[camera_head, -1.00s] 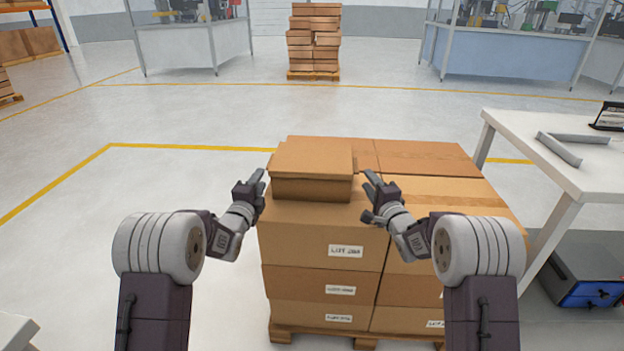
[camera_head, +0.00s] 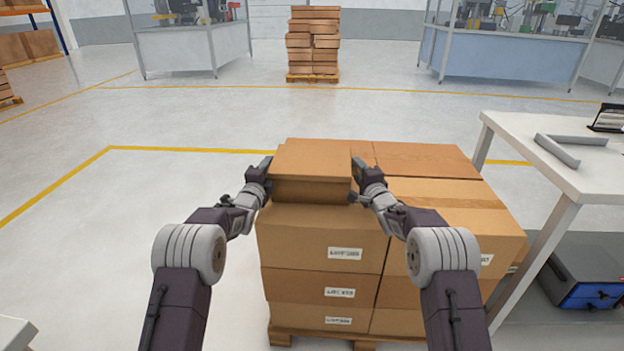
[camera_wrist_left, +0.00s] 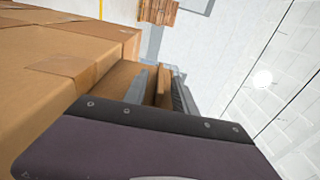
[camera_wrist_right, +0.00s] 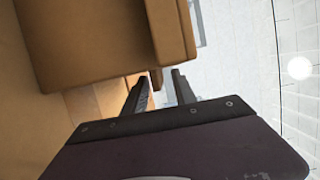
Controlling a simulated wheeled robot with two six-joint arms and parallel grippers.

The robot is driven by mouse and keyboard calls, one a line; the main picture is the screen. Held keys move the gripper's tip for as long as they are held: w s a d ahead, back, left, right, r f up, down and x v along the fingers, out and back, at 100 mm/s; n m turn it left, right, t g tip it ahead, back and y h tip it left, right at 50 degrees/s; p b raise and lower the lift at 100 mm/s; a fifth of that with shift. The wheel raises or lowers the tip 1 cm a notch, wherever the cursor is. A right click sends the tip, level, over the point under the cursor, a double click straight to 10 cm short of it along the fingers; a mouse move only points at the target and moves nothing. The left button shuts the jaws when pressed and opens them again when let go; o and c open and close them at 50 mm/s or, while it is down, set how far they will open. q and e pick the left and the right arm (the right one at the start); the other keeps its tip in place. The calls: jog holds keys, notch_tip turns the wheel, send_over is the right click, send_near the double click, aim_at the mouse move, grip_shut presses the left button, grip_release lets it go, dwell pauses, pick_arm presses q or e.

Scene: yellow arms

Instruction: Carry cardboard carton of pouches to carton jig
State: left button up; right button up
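The cardboard carton (camera_head: 312,160), a small brown box with an overhanging top, sits on the near-left of a pallet stack. My left gripper (camera_head: 264,168) is at its left side. In the left wrist view, its fingers (camera_wrist_left: 166,90) stand apart with a thin brown cardboard edge between them. My right gripper (camera_head: 357,172) is at the carton's right side. In the right wrist view, its fingers (camera_wrist_right: 160,90) are apart, just below the carton's overhanging edge (camera_wrist_right: 170,30). Contact is unclear on both sides. The grey angled jig (camera_head: 558,150) lies on the white table at right.
Larger labelled cartons (camera_head: 325,235) form the stack under the small carton. The white table (camera_head: 510,130) stands close to the right of the stack, with a blue-fronted box (camera_head: 590,290) beneath it.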

pick_arm(q)
grip_shut()
pick_arm(e)
grip_shut()
dwell(1.1)
